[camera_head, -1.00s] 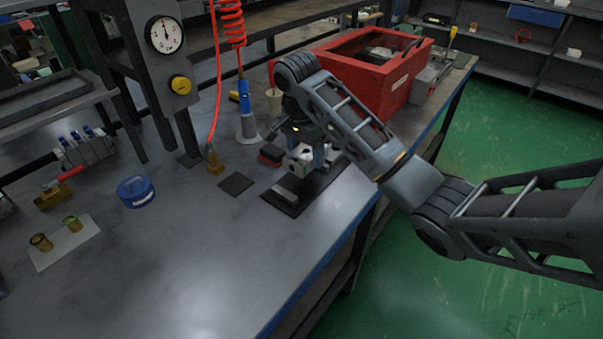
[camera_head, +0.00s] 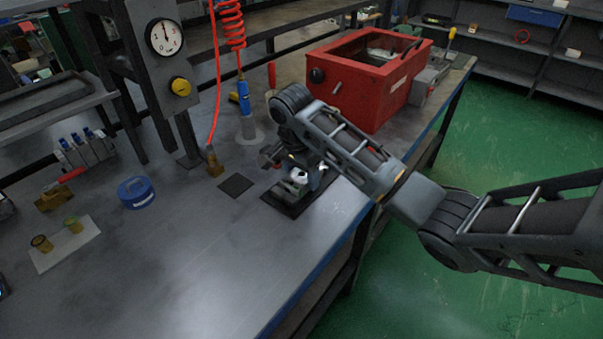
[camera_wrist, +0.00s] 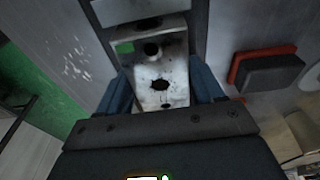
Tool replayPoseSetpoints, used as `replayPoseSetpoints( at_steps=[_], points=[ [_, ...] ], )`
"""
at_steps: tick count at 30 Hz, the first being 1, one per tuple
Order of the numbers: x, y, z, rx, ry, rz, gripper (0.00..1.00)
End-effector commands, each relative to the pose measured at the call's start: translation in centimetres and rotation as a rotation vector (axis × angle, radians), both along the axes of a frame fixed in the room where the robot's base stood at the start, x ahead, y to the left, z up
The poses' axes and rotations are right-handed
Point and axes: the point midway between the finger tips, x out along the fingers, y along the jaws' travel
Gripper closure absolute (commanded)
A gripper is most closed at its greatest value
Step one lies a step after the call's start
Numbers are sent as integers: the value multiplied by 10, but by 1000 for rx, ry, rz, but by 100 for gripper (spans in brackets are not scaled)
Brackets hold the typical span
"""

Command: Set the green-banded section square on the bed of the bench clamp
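The section is a pale metal block (camera_head: 299,177) with dark holes, held low over the bench clamp in the head view. In the wrist view the block (camera_wrist: 160,70) lies between my blue fingers, with a green patch at its upper left. My gripper (camera_wrist: 162,88) appears closed on its two sides. In the head view my gripper (camera_head: 306,172) points down over the clamp, and my arm hides part of it. The bench clamp (camera_head: 283,203) has a dark base; a light jaw bar (camera_wrist: 140,9) shows beyond the block. Whether the block touches the bed is hidden.
A red-and-black block (camera_wrist: 270,70) lies right of the clamp in the wrist view. A dark square pad (camera_head: 235,185), a brass fitting (camera_head: 214,163) and a blue round container (camera_head: 136,192) stand left. A red box (camera_head: 365,80) stands behind.

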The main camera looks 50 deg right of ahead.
Motion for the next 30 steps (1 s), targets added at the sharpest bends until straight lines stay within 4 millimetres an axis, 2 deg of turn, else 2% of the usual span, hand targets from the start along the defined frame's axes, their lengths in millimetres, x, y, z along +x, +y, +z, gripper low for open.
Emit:
replayPoseSetpoints(
  at_steps=[1, 7, 17, 23, 27, 30],
  points=[
    [0, 0, 0, 0, 0, 0, 28],
    [0, 0, 0, 0, 0, 0, 9],
    [0, 0, 4, -1, 0, -1, 8],
    [1, 5, 33, -1, -3, 1, 8],
    [1, 9, 69, -1, -3, 1, 8],
    [-1, 11, 85, -1, 1, 1, 8]
  ],
)
